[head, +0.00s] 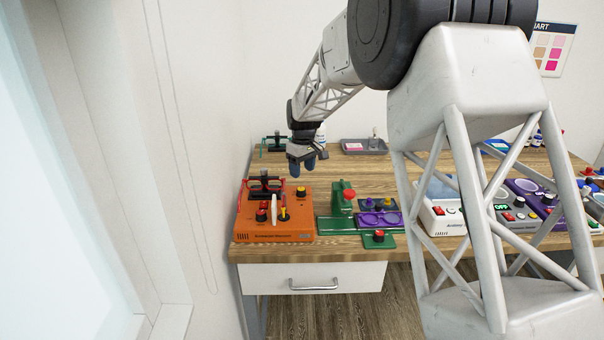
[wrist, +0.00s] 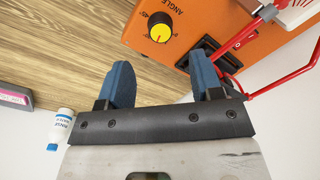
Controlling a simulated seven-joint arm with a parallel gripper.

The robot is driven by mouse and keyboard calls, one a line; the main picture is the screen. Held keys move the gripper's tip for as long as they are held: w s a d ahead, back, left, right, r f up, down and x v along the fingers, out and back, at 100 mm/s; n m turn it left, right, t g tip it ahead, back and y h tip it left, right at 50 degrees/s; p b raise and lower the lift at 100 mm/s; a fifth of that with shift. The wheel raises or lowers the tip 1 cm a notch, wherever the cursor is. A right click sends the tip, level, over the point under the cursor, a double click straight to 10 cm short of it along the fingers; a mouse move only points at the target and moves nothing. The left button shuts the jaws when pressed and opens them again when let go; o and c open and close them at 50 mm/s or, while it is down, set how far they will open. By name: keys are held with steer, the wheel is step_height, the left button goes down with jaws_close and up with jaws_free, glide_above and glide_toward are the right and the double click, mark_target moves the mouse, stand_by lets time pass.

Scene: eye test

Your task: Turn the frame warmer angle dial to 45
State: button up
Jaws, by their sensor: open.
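The frame warmer is an orange box (head: 275,236) at the left front of the table; its orange top (wrist: 200,22) fills the upper part of the wrist view. The angle dial (wrist: 160,28) is a round black knob with a yellow cap near a box corner, beside an "ANGLE" label and a "45" mark. In the head view the dial (head: 301,192) is at the box's back right. I cannot tell its setting clearly. My gripper (head: 307,163) is open and empty above the table behind the box. In the wrist view its blue fingers (wrist: 163,82) are apart, with the dial beyond their tips, untouched.
A green stand with a red knob (head: 342,200) is right of the box. A white bottle (wrist: 62,127) lies left in the wrist view. Bare wood (head: 330,165) lies behind the box.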

mark_target(302, 189)
stand_by(0.4)
steer(key=n, duration=0.4)
steer(key=shift+s+a+r+n+t, duration=0.15)
steer(key=shift+s+r+n+t, duration=0.05)
steer(key=shift+s+n+t, duration=0.1)
steer(key=shift+f, duration=0.15)
steer(key=shift+w+f, duration=0.15)
steer(key=shift+f, duration=3.6)
steer(key=c, duration=0.9)
